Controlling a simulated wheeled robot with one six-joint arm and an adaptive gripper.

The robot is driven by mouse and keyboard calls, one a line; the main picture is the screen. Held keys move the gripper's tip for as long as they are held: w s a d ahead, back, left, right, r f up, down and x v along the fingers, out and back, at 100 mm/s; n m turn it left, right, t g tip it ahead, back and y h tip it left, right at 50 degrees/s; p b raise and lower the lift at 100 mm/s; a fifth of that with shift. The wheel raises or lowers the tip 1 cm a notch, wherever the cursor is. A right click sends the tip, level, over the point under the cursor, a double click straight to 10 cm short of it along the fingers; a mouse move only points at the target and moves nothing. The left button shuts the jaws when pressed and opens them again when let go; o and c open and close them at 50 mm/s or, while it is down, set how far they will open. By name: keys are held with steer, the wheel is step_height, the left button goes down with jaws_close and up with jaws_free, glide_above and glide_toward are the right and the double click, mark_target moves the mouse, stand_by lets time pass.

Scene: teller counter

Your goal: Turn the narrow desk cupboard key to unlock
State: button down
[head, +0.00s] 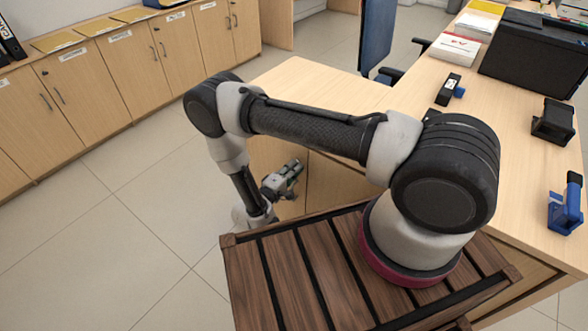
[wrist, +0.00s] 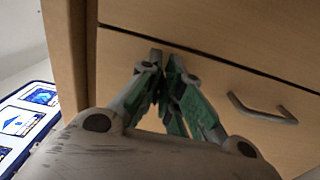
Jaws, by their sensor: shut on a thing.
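My gripper (wrist: 164,62) is shut, with its green-padded fingers brought together at the upper left of a wooden front, the narrow desk cupboard (wrist: 206,88). The key is hidden between the fingertips, so its angle cannot be told. A grey bar handle (wrist: 262,108) sits on the same front, to the right of the fingers. In the head view my gripper (head: 296,168) reaches down beside my base to the desk's wooden front (head: 324,184), and no key can be made out there.
The desk top (head: 305,85) lies above the gripper. A blue-edged panel with pictures (wrist: 22,125) stands left of the cupboard in the wrist view. Wooden cabinets (head: 105,72) line the far left wall. Tiled floor (head: 120,215) is free to the left.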

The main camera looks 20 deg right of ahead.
steer(key=c, duration=1.6)
jaws_free()
steer(key=v, duration=1.2)
